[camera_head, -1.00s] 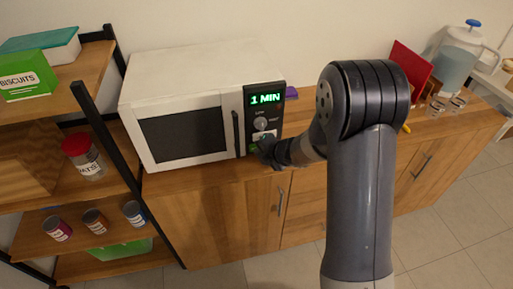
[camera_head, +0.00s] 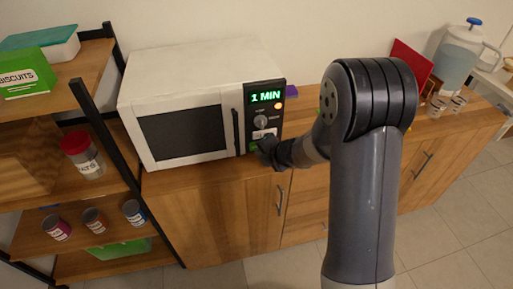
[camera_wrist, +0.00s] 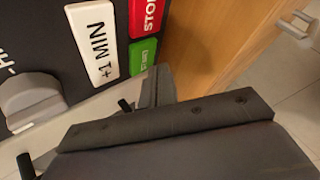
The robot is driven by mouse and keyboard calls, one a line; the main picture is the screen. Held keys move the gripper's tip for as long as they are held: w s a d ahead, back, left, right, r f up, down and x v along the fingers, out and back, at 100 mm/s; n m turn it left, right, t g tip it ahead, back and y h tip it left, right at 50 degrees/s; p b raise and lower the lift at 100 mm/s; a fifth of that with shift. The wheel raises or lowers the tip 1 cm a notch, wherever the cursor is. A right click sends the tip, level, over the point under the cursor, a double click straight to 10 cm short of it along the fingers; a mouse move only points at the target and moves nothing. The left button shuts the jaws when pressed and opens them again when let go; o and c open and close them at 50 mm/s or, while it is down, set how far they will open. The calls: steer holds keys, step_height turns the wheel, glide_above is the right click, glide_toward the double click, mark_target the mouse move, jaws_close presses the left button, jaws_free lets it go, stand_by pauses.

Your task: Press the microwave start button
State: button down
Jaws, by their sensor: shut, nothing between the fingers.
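The white microwave (camera_head: 185,125) stands on the wooden counter, its door closed. Its display (camera_head: 265,97) reads "1 MIN" in green, and an orange light (camera_head: 279,106) shows just below it. My gripper (camera_head: 260,148) is shut and empty at the lower part of the control panel. In the wrist view the green start button (camera_wrist: 143,55) is partly visible, with my gripper's dark fingertips (camera_wrist: 157,88) right beside its lower edge. I cannot tell whether they touch it. The red stop button (camera_wrist: 147,16) and the white "+1 MIN" button (camera_wrist: 93,42) lie next to it.
A knob (camera_head: 261,123) sits above the buttons. A shelf (camera_head: 95,115) with jars, tins and a biscuits box stands close at the left. On the right of the counter are a red board (camera_head: 411,66), a pitcher (camera_head: 457,58) and small glasses.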

steer(key=shift+s, duration=0.1)
steer(key=shift+s+d+f+b, duration=0.1)
steer(key=shift+s+d+b, duration=0.1)
steer(key=shift+s+b, duration=0.25)
steer(key=shift+s+d+b, duration=0.15)
steer(key=shift+s+b, duration=0.1)
steer(key=shift+s, duration=0.4)
steer(key=shift+s+d+b, duration=0.2)
steer(key=shift+s+b, duration=0.05)
steer(key=shift+s, duration=0.4)
steer(key=shift+s+d+b, duration=0.15)
steer(key=shift+s+b, duration=0.05)
steer(key=shift+s, duration=0.4)
steer(key=shift+s+d+b, duration=0.3)
steer(key=shift+s, duration=0.65)
steer(key=shift+s+d+b, duration=0.25)
steer(key=shift+s+b, duration=0.05)
steer(key=shift+s, duration=0.65)
